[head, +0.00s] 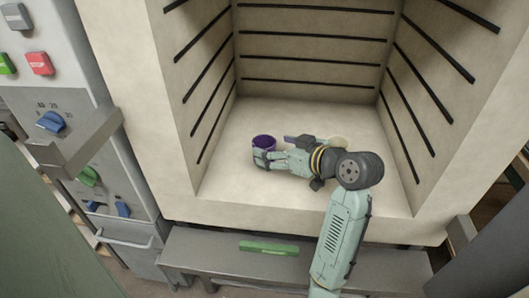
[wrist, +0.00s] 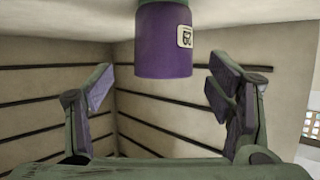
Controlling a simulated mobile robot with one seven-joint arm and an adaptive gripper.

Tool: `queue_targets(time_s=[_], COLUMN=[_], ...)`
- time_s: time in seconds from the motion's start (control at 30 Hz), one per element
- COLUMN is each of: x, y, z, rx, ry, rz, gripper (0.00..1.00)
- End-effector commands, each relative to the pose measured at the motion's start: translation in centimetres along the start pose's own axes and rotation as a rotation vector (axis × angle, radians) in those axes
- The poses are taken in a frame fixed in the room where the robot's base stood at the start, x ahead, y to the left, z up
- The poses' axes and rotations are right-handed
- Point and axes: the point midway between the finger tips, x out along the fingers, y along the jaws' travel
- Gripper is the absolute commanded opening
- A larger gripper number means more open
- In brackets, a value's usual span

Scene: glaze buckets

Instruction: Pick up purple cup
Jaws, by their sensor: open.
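The purple cup (head: 264,141) stands inside the kiln-like chamber, towards its left side, in the head view.
The chamber walls (head: 313,48) carry dark horizontal rails on the sides and back. A cream rounded object (head: 338,141) is partly hidden behind my arm. The chamber floor (head: 235,185) is clear at the front left. A green bar (head: 268,248) lies on the grey ledge below the opening.

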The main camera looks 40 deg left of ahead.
Motion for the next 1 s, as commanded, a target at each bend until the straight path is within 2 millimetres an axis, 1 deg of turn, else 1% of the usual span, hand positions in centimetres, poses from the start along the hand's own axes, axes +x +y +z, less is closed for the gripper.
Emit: queue_targets(time_s=[0.1, 0.2, 0.3, 0.57, 1.0], x=[1.9, 3.3, 4.2, 4.4, 4.4], y=[-0.6, -0.5, -0.5, -0.4, -0.4], z=[-0.6, -0.6, -0.5, -0.4, -0.5], rx=[0.001, 0.001, 0.000, 0.000, 0.000], ry=[-0.002, -0.001, -0.002, 0.000, 0.000], rz=[-0.007, -0.005, -0.003, -0.001, -0.001], gripper=[0.74, 0.74, 0.74, 0.74, 0.45])
